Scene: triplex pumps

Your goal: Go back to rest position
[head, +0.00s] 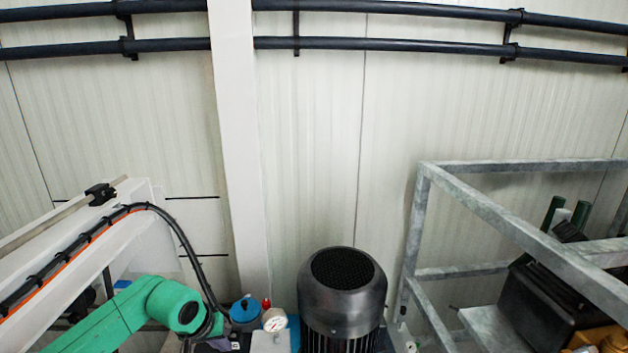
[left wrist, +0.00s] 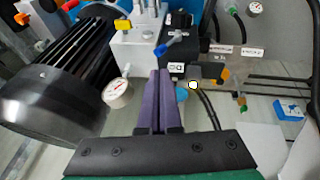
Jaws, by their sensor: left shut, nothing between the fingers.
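My left gripper (left wrist: 160,76) shows in the left wrist view with its two purple fingers together and nothing between them. Its fingertips point toward a grey metal block (left wrist: 138,46) with fittings; I cannot tell whether they touch anything. In the head view my green left arm comes in at the lower left, and its gripper is mostly cut off by the bottom edge. My right gripper is in neither view.
A black motor (head: 341,295) stands right of my left arm, with a pressure gauge (head: 274,319) and blue cap (head: 244,311) between them. A grey metal frame (head: 417,235) is at the right. A white beam (head: 90,230) with cables is at the left.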

